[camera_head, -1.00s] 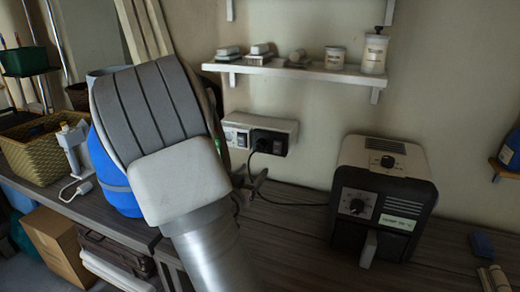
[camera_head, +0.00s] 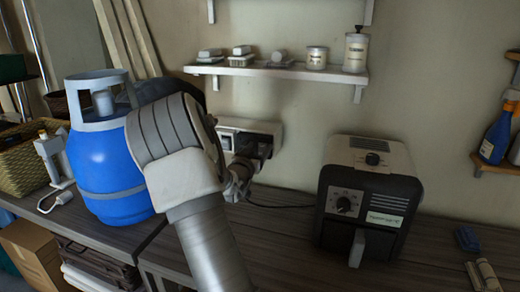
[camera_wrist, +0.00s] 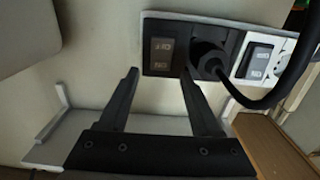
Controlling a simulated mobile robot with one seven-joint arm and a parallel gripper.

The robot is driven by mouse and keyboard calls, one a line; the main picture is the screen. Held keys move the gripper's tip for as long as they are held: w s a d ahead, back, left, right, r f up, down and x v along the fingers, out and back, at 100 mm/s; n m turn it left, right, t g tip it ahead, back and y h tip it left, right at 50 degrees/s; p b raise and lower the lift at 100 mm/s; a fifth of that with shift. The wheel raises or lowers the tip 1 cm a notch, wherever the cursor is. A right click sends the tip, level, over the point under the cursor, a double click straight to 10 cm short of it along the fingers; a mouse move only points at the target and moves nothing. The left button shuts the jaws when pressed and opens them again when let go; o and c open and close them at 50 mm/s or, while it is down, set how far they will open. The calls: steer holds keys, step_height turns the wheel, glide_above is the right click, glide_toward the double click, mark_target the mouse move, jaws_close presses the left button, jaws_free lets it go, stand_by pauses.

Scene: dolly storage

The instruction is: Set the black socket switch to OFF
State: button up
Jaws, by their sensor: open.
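The black socket (camera_wrist: 186,47) is the dark half of a wall outlet in the wrist view, and its rocker switch (camera_wrist: 162,50) is at its left end. I cannot tell which way the rocker is set. A black plug (camera_wrist: 207,57) sits in the socket beside the switch. My gripper (camera_wrist: 158,76) is open and empty, its two fingers apart just below the switch in the picture. The right fingertip is close to the plug; contact is not clear. In the head view my gripper (camera_head: 240,172) is in front of the outlet (camera_head: 265,130) and partly hides it.
The white socket (camera_wrist: 259,60) with its own switch is beside the plug, and the plug's cable (camera_wrist: 262,102) loops across that side. An air fryer (camera_head: 368,195) stands right of the outlet. A blue gas cylinder (camera_head: 108,165) stands left of my arm. A shelf (camera_head: 290,72) hangs above.

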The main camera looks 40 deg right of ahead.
steer(key=shift+x, duration=0.85)
steer(key=shift+c, duration=0.2)
jaws_close()
